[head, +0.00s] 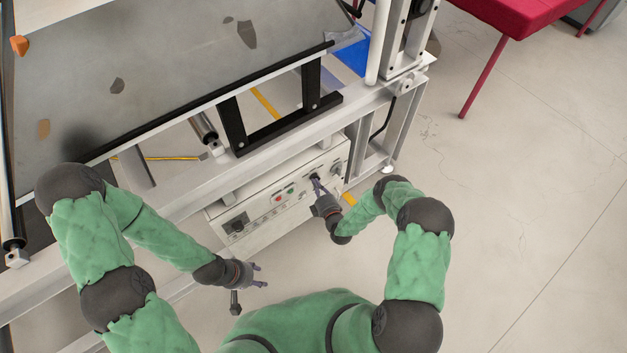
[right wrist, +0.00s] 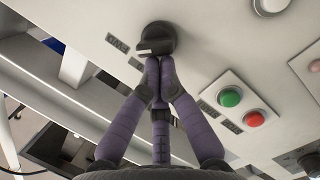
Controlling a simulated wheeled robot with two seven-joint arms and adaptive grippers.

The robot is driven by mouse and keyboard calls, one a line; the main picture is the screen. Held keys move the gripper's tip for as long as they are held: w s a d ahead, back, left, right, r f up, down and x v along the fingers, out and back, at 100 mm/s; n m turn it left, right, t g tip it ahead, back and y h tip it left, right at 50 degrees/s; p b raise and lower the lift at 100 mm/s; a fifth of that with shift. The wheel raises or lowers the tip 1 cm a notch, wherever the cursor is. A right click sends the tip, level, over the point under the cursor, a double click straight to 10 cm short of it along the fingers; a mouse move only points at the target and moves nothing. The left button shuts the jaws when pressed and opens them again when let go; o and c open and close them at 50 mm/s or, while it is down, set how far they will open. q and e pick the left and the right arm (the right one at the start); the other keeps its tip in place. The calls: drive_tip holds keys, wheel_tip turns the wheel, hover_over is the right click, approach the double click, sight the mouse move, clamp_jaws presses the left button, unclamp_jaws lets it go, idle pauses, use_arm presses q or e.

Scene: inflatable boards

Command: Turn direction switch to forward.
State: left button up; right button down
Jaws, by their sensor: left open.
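The direction switch appears to be the black rotary knob (right wrist: 157,38) on the white control panel, seen close in the right wrist view. A raised bar crosses its face, lying nearly level in that view. My right gripper (head: 317,186) is at the panel in the head view. In the right wrist view its purple fingers (right wrist: 153,72) converge with tips together at the knob's lower edge, apparently touching it. The tips are not seen to straddle the bar.
The white control box (head: 255,228) sits under the conveyor frame. Its green button (right wrist: 229,97) and red button (right wrist: 254,118) are right of the knob in the wrist view. The grey conveyor belt (head: 180,65) is above. A red bench (head: 515,15) stands far right; floor there is clear.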

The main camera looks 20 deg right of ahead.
drive_tip(key=shift+d+r+m, duration=0.1)
drive_tip(key=shift+m, duration=0.3)
drive_tip(key=shift+d+r+m+g+y, duration=0.1)
drive_tip(key=shift+m+g+y, duration=0.1)
drive_tip(key=shift+m, duration=0.3)
drive_tip(key=shift+r+m+g+y, duration=0.1)
drive_tip(key=shift+m+g, duration=0.1)
drive_tip(key=shift+m, duration=0.3)
drive_tip(key=shift+d+r+b, duration=0.1)
drive_tip(key=shift+b, duration=0.2)
drive_tip(key=shift+w+r, duration=0.1)
drive_tip(key=shift+w, duration=0.05)
